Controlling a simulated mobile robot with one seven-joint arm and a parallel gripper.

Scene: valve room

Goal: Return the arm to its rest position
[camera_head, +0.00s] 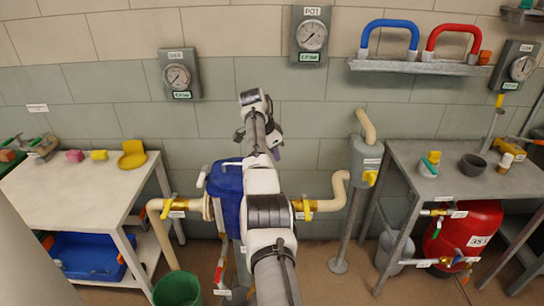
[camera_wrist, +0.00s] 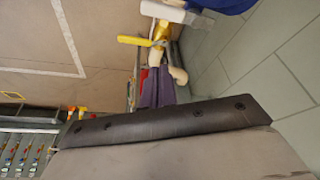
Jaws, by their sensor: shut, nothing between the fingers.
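My arm reaches up and away through the middle of the head view, in front of the tiled wall. My gripper (camera_head: 277,149) is small and partly hidden beside the arm's far links, and looks clear of the wall fittings. In the wrist view the dark purple fingers of my gripper (camera_wrist: 158,86) are together with nothing held between them. A grey and black link of my arm fills the lower part of that view.
A blue tank (camera_head: 227,190) with pipes stands behind my arm. A white table (camera_head: 70,195) is at left and a grey table (camera_head: 440,183) at right, above a red tank (camera_head: 470,228). A green bucket (camera_head: 177,289) stands on the floor. Gauges (camera_head: 311,36) hang on the wall.

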